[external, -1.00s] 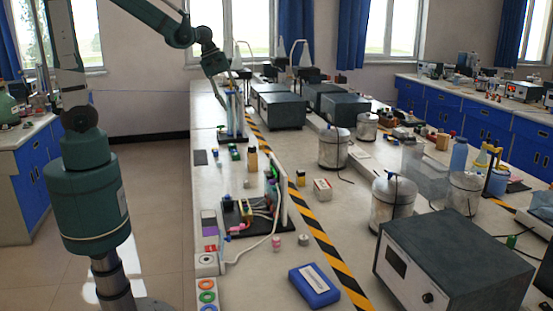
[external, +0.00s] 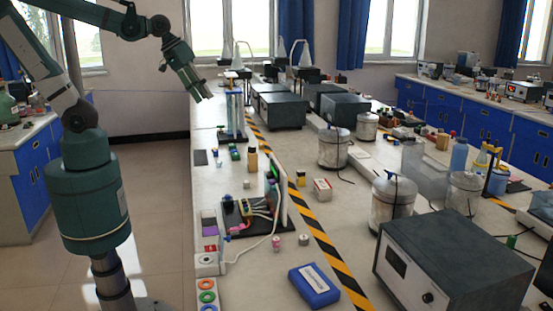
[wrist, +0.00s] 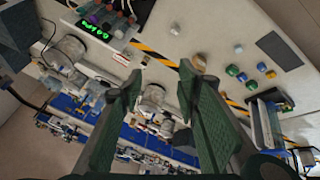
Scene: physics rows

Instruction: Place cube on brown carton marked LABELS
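My gripper (external: 204,92) hangs in the air over the long bench in the external view, with its fingers angled down to the right. In the wrist view my gripper (wrist: 158,80) is open, its two green fingers well apart and nothing held between them. I also cannot make out a brown carton with a readable LABELS mark. A small white and red box (external: 322,189) sits right of the striped tape, and its lettering is too small to read.
A blue box (external: 314,286) lies in front. Glass jars (external: 393,203) and a large grey instrument (external: 450,262) fill the right. Striped tape (external: 320,235) runs lengthwise.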

